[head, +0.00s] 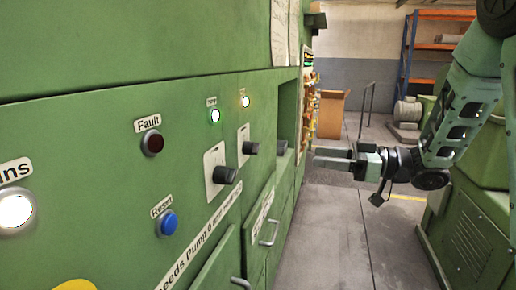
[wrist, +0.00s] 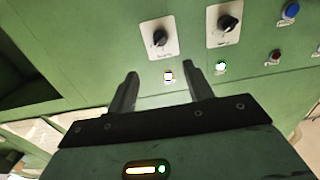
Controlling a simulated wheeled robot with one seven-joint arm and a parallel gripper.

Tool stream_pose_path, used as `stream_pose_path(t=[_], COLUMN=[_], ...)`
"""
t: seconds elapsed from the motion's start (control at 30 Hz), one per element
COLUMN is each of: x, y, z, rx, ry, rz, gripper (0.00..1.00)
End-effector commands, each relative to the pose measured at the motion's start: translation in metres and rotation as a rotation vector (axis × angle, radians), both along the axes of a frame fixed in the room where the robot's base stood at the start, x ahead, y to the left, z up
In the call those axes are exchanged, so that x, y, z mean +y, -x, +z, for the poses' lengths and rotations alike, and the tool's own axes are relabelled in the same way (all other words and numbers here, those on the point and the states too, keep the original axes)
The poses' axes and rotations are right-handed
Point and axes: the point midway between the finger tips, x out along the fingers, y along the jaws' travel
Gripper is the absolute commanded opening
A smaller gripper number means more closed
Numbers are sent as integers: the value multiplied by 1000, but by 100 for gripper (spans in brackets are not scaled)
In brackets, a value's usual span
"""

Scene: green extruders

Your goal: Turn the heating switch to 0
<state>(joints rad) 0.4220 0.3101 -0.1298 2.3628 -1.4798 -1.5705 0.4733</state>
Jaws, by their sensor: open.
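Two black rotary switches on white plates stick out of the green panel. The farther one (head: 251,148) sits below a yellow-lit lamp (head: 245,101), and the nearer one (head: 224,175) sits below a green-lit lamp (head: 215,116). The small labels are too blurred to read, so I cannot be sure which is the heating switch. In the wrist view the yellow-lamp switch (wrist: 160,38) lies beyond my fingertips, with the green-lamp switch (wrist: 228,22) to its right. My gripper (head: 315,156) is open and empty, fingers toward the panel, apart from both switches.
A red Fault lamp (head: 152,143), a blue Reset button (head: 167,222) and a lit white lamp (head: 15,210) are on the nearer panel. Drawer handles (head: 269,232) stick out below the switches. Another green machine (head: 470,225) stands right. The aisle floor (head: 335,240) between is clear.

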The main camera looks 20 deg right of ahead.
Motion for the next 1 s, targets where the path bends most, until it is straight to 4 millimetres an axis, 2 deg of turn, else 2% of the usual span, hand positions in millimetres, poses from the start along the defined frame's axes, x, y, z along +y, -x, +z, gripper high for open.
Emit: stream_pose_path(t=[0.6, 0.8, 1.0], x=[103, 121, 126], y=[-73, -87, -91], z=[1, 1, 0], rx=[0, 0, 1], ry=[1, 2, 2], rz=[3, 0, -2], gripper=[51, 51, 51])
